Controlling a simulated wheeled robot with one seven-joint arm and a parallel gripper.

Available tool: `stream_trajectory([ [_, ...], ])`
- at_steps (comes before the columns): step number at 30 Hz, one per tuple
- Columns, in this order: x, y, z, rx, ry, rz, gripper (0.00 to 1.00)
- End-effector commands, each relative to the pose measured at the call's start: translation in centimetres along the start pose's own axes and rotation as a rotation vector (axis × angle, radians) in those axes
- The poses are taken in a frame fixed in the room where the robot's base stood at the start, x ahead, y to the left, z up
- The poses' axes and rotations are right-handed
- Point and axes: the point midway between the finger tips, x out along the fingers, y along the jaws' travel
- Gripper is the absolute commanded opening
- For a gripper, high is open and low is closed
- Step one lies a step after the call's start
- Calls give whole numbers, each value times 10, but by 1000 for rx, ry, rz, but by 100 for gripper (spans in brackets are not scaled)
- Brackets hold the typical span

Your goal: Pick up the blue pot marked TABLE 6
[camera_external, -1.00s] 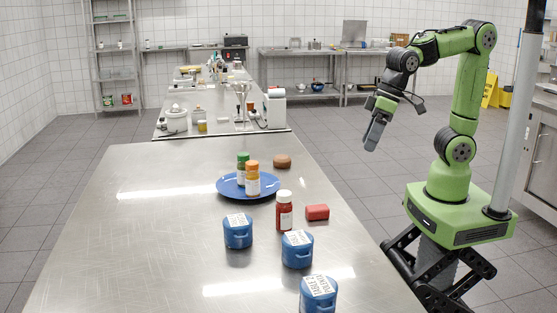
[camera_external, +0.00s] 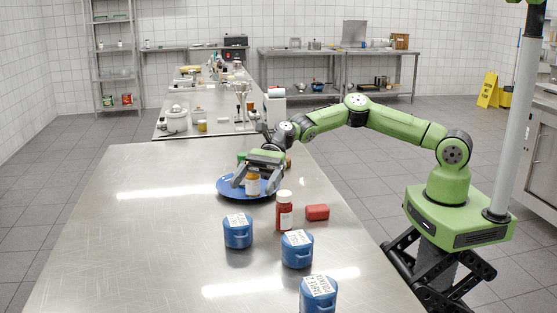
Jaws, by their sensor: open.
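Three blue lidded pots with white lid labels stand on the steel table: one at left (camera_external: 238,234), one in the middle (camera_external: 297,252) and one at the front (camera_external: 318,296). The front label seems to begin with TABLE. The print is too small to tell which pot is marked TABLE 6. My gripper (camera_external: 254,186) is open over the blue plate (camera_external: 225,192), behind all three pots. Its fingers appear on either side of the orange-capped bottle (camera_external: 252,188); I cannot tell whether they touch it.
A green-capped bottle (camera_external: 241,158) on the plate is mostly hidden by my gripper. A red bottle (camera_external: 284,214) and a red block (camera_external: 317,212) stand between the plate and the pots. The table's left side is clear.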

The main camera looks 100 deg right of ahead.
Motion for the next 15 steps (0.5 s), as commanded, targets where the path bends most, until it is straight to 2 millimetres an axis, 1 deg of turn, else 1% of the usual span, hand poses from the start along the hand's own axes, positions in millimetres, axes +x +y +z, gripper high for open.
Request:
stream_trajectory([
  [1, 5, 0, -17, 2, 1, 2, 89],
  [3, 10, 1, -32, 1, 0, 2, 89],
  [6, 28, 1, -29, -5, 0, 4, 89],
  [8, 33, 1, -29, -4, 1, 3, 89],
  [11, 47, 2, -30, -4, 2, 4, 89],
  [15, 74, 2, -30, -5, 1, 5, 89],
])
